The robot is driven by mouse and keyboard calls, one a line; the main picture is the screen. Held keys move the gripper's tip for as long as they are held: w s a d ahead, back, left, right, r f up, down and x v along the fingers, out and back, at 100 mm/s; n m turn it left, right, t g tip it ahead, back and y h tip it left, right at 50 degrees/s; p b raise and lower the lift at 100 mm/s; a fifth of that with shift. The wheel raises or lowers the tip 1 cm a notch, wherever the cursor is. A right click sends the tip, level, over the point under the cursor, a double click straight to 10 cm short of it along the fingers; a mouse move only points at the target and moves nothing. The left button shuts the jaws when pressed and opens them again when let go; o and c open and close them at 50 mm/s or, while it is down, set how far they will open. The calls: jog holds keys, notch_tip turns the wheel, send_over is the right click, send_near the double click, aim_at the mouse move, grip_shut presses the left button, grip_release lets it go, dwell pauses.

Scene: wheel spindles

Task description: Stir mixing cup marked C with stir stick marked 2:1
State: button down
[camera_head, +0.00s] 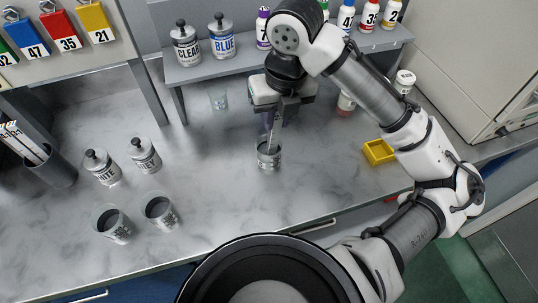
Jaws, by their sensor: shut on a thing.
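My gripper (275,112) points down over the middle of the counter and is shut on a thin pale stir stick (270,137). The stick runs down from the jaws, and its lower end is inside a grey mixing cup (269,160). The cup stands upright on the counter. Any mark on the stick or on this cup is too small to read. Two more cups stand at the front left, one at left (112,223) and one to its right (160,211); their letters cannot be read either.
Several sticks stand in a dark holder (48,167) at far left. Two lidded cans (101,167) stand behind the front cups. A shelf (198,71) with cans marked CLEAR and BLUE and several bottles runs behind my gripper. A yellow tray (378,151) lies at right. Counter left of the cup is free.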

jog(key=shift+r, duration=5.2)
jog(key=shift+f, duration=0.15)
